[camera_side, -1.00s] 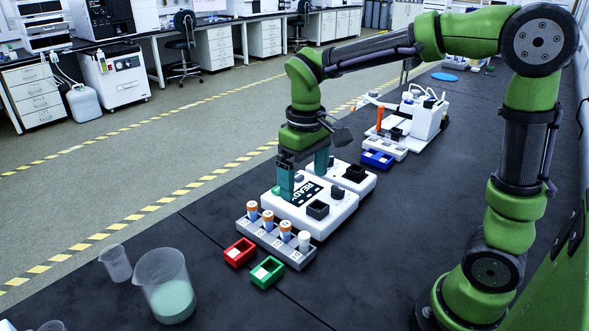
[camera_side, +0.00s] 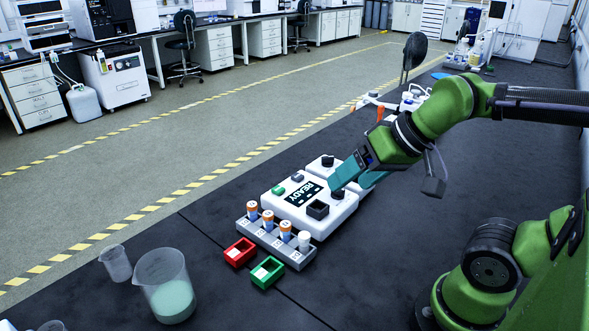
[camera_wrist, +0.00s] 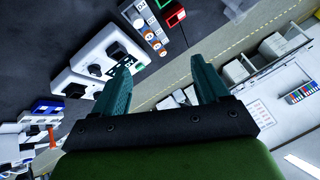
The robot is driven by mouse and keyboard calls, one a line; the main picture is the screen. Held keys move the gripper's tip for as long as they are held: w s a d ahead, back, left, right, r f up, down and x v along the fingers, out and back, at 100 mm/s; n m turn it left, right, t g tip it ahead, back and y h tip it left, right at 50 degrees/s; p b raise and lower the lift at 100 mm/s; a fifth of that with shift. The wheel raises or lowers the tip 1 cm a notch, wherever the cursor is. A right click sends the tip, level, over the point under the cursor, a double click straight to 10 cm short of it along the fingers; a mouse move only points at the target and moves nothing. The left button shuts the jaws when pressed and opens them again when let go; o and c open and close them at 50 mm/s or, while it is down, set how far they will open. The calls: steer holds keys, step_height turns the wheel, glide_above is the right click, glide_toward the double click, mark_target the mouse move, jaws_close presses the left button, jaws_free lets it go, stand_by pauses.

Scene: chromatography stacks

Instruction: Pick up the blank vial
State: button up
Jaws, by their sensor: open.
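The grey vial rack (camera_side: 277,246) holds a row of upright vials. The plain all-white vial (camera_side: 304,240), which looks like the blank, stands at its right end. The rack also shows small at the top of the wrist view, where the vials are too small to read well. My gripper (camera_side: 350,186) is open and empty, tilted, above the right side of the white instruments, up and to the right of the rack. Its two teal fingers stand apart in the wrist view (camera_wrist: 163,60).
A white instrument with a READY screen (camera_side: 290,205) stands right behind the rack. A red tray (camera_side: 240,252) and a green tray (camera_side: 267,272) sit in front. Beakers, one with pale green liquid (camera_side: 172,302), stand at the front left. The bench right of the trays is clear.

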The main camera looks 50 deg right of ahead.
steer(key=shift+c, duration=1.2)
steer(key=n+g+h, duration=0.2)
steer(key=n+g, duration=0.5)
steer(key=n, duration=0.2)
glide_above(304, 235)
step_height(304, 235, down, 4)
steer(key=f, duration=1.1)
steer(key=shift+s+d+f, duration=0.2)
steer(key=shift+f, duration=0.15)
steer(key=shift+w+a+f, duration=0.1)
steer(key=shift+f, duration=1.3)
steer(key=shift+w+a+f, duration=0.1)
steer(key=shift+f, duration=1.25)
